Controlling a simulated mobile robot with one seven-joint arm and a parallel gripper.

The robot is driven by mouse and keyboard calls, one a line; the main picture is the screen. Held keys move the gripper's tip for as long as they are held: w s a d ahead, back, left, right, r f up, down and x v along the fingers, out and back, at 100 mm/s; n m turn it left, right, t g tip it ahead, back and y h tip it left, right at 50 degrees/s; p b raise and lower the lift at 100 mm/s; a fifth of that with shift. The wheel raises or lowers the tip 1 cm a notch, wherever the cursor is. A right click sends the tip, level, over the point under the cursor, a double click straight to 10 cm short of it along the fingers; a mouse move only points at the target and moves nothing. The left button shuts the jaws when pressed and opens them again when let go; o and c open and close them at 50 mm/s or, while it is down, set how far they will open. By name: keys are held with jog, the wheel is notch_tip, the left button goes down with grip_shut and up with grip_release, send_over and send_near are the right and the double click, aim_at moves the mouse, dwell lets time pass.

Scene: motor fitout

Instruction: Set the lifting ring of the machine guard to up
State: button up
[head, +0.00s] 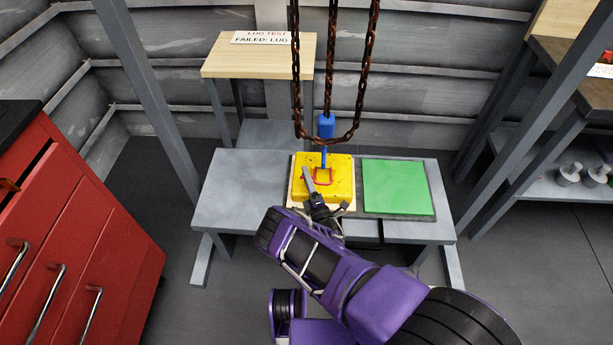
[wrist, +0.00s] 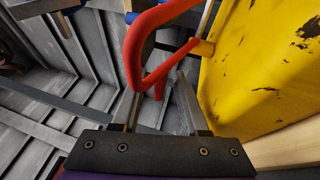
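The machine guard (head: 343,178) is a worn yellow block on a pale base, on the grey bench. Its red lifting ring (head: 331,181) shows on top of it, partly hidden by my gripper; the ring looks folded low rather than standing, but its exact tilt is hard to tell. In the wrist view the ring (wrist: 136,50) crosses close in front of the fingers, and the guard (wrist: 262,75) fills the right side. My gripper (head: 313,184) is over the front left of the guard. Its fingers (wrist: 160,104) are apart, with part of the ring seen between them; contact is unclear.
A blue hook block (head: 326,126) and rusty chains (head: 330,60) hang just above the guard's back. A green mat (head: 397,187) lies right of it. The bench (head: 226,195) is bare at left. A red drawer cabinet (head: 85,245) stands left; a wooden-topped stand (head: 245,62) is behind.

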grip_shut()
dwell(1.2)
